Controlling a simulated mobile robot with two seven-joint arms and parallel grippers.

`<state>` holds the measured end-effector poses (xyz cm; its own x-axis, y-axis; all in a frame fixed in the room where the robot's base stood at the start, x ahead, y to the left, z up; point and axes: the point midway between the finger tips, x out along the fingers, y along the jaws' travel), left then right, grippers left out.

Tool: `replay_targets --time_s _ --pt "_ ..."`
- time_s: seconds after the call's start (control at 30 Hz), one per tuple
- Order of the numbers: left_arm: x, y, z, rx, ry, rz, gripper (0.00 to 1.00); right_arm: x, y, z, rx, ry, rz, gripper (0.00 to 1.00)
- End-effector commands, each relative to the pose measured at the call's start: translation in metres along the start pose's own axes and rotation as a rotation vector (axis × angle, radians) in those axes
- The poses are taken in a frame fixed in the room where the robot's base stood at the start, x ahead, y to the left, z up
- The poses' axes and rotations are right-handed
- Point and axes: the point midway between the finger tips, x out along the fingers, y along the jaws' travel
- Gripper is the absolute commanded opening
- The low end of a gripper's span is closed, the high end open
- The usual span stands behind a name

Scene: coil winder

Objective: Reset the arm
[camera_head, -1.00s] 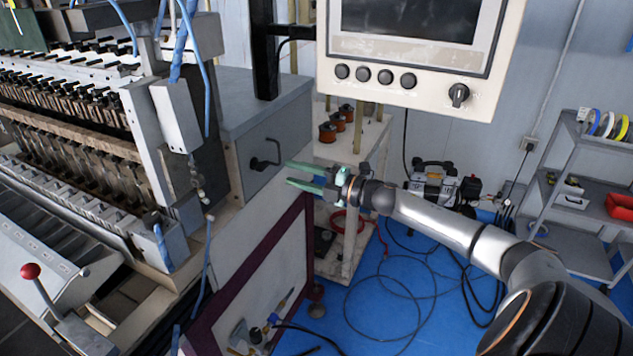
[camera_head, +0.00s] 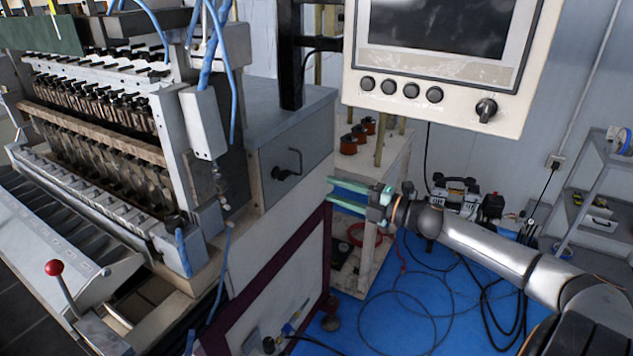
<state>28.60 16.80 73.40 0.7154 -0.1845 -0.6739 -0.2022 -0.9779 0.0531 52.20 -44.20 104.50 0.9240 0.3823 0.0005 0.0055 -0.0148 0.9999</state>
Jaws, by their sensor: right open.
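My right gripper (camera_head: 334,191) has two green fingers, spread apart with nothing between them. It points left, just right of the front corner of the grey cabinet (camera_head: 290,135). A black handle (camera_head: 292,166) on the cabinet's face is to the left of the fingertips and a little above, apart from them. My right arm (camera_head: 490,250) reaches in from the lower right. My left gripper does not show.
The coil winder (camera_head: 110,130) fills the left, with a red-knobbed lever (camera_head: 54,268) in front. A control panel (camera_head: 440,70) hangs above my arm. Copper spools (camera_head: 358,135) stand on a shelf behind. A compressor (camera_head: 455,195) and loose cables lie on the blue floor (camera_head: 385,318).

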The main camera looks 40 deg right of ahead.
Motion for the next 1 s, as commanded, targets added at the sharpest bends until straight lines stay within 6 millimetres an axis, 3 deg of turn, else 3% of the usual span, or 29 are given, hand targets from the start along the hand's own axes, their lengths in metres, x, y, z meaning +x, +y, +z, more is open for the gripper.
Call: replay_targets --time_s 0.27,0.37,0.47,0.6,0.67,0.8,0.9,1.0 --pt "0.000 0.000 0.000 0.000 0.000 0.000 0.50 0.000 -0.005 -0.002 0.016 -0.005 -0.003 0.45" --pt "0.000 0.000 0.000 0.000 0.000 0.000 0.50 -0.002 -0.032 -0.013 0.104 -0.032 -0.018 0.45" --pt "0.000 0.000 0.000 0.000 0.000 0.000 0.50 -0.009 -0.084 -0.036 0.282 -0.096 -0.054 0.45" --pt "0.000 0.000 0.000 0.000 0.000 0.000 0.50 -0.028 -0.171 -0.093 0.617 -0.233 -0.133 0.45" --pt "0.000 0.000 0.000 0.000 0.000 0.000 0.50 -0.040 -0.204 -0.123 0.763 -0.298 -0.174 0.45" --pt "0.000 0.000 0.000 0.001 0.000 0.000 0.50 -0.069 -0.266 -0.202 1.095 -0.453 -0.274 0.45" --pt "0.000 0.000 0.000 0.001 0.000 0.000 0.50 -0.088 -0.294 -0.256 1.301 -0.557 -0.342 0.45" --pt "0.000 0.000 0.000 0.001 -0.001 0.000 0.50 -0.102 -0.308 -0.299 1.455 -0.637 -0.396 0.45"
